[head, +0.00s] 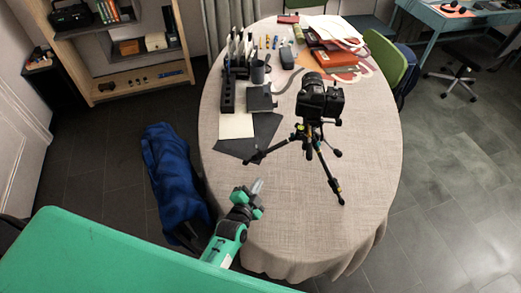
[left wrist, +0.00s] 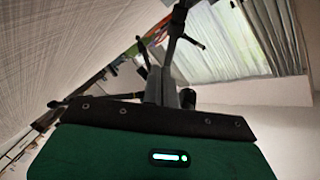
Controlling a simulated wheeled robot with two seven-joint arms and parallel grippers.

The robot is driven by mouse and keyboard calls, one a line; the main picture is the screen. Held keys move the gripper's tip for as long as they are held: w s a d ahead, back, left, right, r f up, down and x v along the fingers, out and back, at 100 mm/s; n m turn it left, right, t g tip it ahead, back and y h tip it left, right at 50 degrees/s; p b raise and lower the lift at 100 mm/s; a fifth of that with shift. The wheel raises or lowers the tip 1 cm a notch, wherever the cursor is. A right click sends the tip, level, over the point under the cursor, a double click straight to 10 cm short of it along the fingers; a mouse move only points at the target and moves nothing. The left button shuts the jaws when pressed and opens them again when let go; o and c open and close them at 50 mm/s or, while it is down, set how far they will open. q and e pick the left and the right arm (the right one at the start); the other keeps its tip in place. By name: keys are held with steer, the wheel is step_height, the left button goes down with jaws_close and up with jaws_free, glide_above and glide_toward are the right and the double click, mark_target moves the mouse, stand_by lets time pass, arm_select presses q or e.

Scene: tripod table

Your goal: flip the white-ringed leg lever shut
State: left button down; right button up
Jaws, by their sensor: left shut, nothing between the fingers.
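A black tripod (head: 313,146) with small yellow marks stands on the cloth-covered table (head: 290,205), its legs spread, with a black camera (head: 318,100) on top. One leg reaches left and another comes toward the front right. The white-ringed lever is too small to make out. My left gripper (head: 258,186) is shut and empty over the front left of the table, short of the tripod and apart from it. In the left wrist view dark tripod parts (left wrist: 176,28) rise tilted beyond my gripper's body. My right gripper is not in view.
Dark sheets (head: 245,147), a black organizer (head: 228,95) and a dark mug (head: 258,72) stand left of the tripod. Red folders (head: 330,58) lie behind it. The table's front is clear.

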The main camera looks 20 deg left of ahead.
mark_target(257, 148)
arm_select(q)
steer(key=w+r+t+y, duration=0.1)
steer(key=t, duration=0.1)
steer(key=w+d+r+m+t+y, duration=0.1)
steer(key=w+r, duration=0.1)
steer(key=shift+w+r+t+y, duration=0.2)
steer(key=shift+t+y, duration=0.1)
steer(key=shift+t, duration=0.1)
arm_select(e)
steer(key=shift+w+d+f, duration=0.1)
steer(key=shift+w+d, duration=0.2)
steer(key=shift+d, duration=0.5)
